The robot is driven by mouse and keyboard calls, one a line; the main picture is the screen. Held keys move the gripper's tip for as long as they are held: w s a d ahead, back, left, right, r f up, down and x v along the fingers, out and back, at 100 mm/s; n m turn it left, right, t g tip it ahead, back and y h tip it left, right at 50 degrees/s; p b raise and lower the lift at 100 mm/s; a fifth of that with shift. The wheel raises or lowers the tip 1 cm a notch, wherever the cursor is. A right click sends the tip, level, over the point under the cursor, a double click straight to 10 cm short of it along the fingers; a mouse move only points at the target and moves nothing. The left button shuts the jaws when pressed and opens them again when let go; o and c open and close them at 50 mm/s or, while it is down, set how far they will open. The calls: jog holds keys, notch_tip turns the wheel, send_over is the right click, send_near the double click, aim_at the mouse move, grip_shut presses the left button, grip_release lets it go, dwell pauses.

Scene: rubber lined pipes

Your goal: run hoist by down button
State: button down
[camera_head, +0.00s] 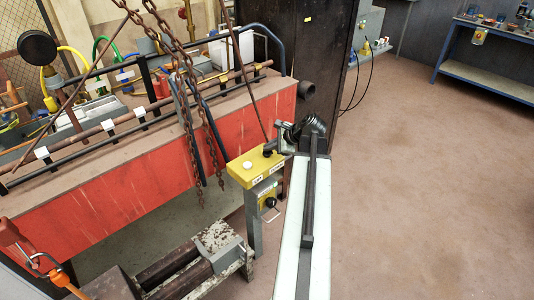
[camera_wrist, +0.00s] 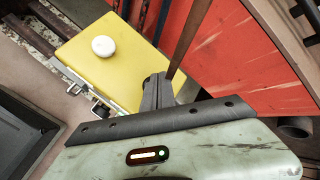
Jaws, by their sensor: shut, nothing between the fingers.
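The yellow control box (camera_head: 245,177) stands on a grey post, with a white button (camera_head: 247,165) on the left of its top. Two small labels are on its front edge, too small to read surely. My gripper (camera_head: 270,150) is shut and empty, its tip over the right part of the box top, at a dark spot where a second button may be. In the wrist view the yellow box (camera_wrist: 85,65) and white button (camera_wrist: 103,46) are clear. My gripper (camera_wrist: 155,90) there covers the box's right side, hiding what is under it. I cannot tell whether the tip touches.
Rusty hoist chains (camera_head: 190,110) hang left of the box, before a red tank (camera_head: 120,200) with pipes on top. A dark cabinet (camera_head: 315,45) stands behind my arm. A workbench (camera_head: 490,75) is at the far right. The brown floor (camera_head: 430,190) on the right is clear.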

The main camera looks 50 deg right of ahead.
jog(key=shift+f+b, duration=0.4)
jog(key=shift+f, duration=0.05)
dwell(0.3)
jog(key=shift+r, duration=0.15)
jog(key=shift+r+p, duration=0.8)
jog(key=shift+p, duration=0.15)
notch_tip(320, 180, up, 5)
jog(key=p, duration=0.5)
dwell(2.1)
notch_tip(320, 180, up, 4)
jog(key=p, duration=0.4)
send_over(269, 153)
jog(key=shift+s+f, duration=0.1)
jog(key=shift+f, duration=0.05)
